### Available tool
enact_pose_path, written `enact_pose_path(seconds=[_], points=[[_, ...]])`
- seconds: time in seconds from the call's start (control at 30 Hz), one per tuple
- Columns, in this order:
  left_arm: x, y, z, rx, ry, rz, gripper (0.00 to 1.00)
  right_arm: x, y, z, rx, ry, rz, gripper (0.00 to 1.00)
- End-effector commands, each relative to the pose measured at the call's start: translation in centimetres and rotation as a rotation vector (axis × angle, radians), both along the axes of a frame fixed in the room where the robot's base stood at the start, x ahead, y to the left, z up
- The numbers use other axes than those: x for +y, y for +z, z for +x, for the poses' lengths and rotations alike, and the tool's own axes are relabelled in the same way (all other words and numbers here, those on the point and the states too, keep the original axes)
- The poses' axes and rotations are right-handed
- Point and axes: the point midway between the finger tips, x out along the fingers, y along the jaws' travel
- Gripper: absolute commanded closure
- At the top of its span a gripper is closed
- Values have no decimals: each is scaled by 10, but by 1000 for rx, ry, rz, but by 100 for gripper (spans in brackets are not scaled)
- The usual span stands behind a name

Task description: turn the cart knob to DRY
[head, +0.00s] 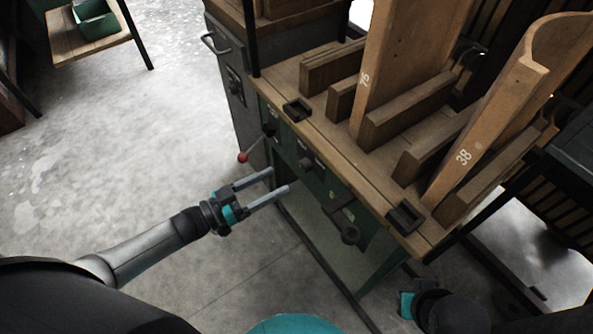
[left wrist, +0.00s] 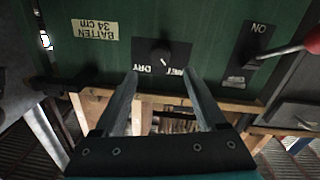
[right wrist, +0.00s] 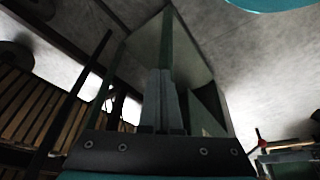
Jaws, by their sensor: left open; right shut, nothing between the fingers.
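The cart knob (left wrist: 161,56) is a small dark dial on a black plate on the green panel, centred in the left wrist view. DRY and WET are printed below it there, DRY at left and WET at right; a small light mark on the knob seems to face the lettering, its exact setting unclear. The knob also shows in the head view (head: 306,164). My left gripper (head: 279,180) is open and empty, its fingers pointing at the panel, apart from the knob. In the left wrist view its fingertips (left wrist: 161,74) flank the lettering. My right gripper (right wrist: 161,75) is shut and empty, away from the knob.
A red-balled lever (head: 243,157) sticks out left of the knob. A dark crank (head: 346,226) juts out to its right. The wooden cart top (head: 330,150) carries slotted blocks and tall numbered boards. Floor left of the cart is clear.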

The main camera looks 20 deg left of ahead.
Motion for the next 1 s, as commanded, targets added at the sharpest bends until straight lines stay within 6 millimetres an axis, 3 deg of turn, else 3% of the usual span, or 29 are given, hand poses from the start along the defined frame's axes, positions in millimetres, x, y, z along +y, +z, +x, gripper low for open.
enact_pose_path(seconds=[0.1, 0.3, 0.83, 1.0], points=[[-18, -1, 21, -4, 0, -2, 26, 0, 11, 1, -20, -1, 2, 100], [-38, -1, 43, -1, 0, -1, 26, 0, 30, 1, -45, -1, 5, 100], [-48, 0, 55, 1, 1, 1, 26, 0, 42, 0, -60, -2, 7, 100], [-47, -1, 55, 1, 1, 1, 46, 0, 42, 0, -61, -2, 8, 100]])
